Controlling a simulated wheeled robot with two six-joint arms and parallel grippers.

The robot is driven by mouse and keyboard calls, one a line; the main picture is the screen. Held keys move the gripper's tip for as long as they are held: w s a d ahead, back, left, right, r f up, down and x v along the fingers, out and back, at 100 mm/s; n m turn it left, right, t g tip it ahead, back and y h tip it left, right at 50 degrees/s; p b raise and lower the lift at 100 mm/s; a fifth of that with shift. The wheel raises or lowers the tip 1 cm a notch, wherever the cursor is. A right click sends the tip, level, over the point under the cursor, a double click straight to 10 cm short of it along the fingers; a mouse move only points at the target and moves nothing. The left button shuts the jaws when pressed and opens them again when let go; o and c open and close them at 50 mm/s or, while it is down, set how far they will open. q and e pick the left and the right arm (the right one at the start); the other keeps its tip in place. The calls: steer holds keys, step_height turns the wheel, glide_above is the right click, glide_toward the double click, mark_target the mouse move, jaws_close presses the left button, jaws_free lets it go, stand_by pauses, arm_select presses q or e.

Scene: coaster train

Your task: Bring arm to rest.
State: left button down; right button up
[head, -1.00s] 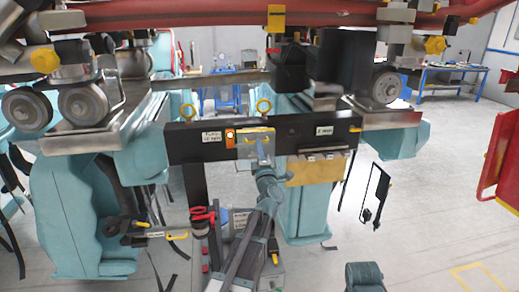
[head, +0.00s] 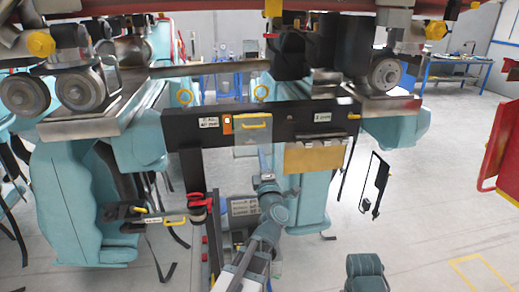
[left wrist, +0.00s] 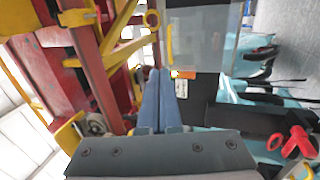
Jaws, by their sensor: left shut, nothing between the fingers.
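My left arm rises from the bottom middle of the head view. My left gripper (head: 265,158) is in front of the black crossbar (head: 290,124), near a clear panel with a yellow handle (head: 252,127). In the left wrist view its two blue fingers (left wrist: 160,74) lie together, shut with nothing between them. The clear panel (left wrist: 205,50) shows just past the fingertips; I cannot tell whether they touch it.
Coaster train cars with teal seats (head: 75,205) and wheels (head: 82,92) stand on both sides. A red-handled lever (head: 198,200) is left of my arm. A red frame (head: 500,150) stands far right. The floor (head: 430,200) at right is mostly clear.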

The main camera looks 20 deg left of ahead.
arm_select(q)
steer(key=shift+s+d+f, duration=0.15)
steer(key=shift+s, duration=0.25)
steer(key=w+d+f+m+h+b, duration=0.1)
steer(key=w+d+f+m+h, duration=0.1)
steer(key=d+f+m+h, duration=0.35)
steer(key=w+d+f+m+h+b, duration=0.1)
steer(key=d+f+m+h+b, duration=0.15)
steer(key=d+m+h, duration=0.65)
steer(key=s+d+f+m+g+h+b, duration=0.1)
steer(key=s+d+f+m+g, duration=0.2)
steer(key=d+f, duration=0.4)
steer(key=s+d+f+m+g+h+b, duration=0.1)
steer(key=s+d+f+m+g, duration=0.2)
steer(key=d+f, duration=0.35)
steer(key=s+d+f+m+g+y+b, duration=0.1)
steer(key=s+f+m+g+y+b, duration=0.1)
steer(key=s+f+m+g, duration=0.65)
steer(key=s+a+f+g+y, duration=0.2)
steer(key=s+f, duration=0.1)
steer(key=s, duration=0.3)
steer(key=s+a+f+g+y+b, duration=0.1)
steer(key=s+a+f+g+y, duration=0.1)
steer(key=s+f, duration=0.2)
steer(key=shift+s+a+n, duration=0.35)
steer(key=shift+s+n, duration=0.05)
steer(key=shift+s, duration=0.8)
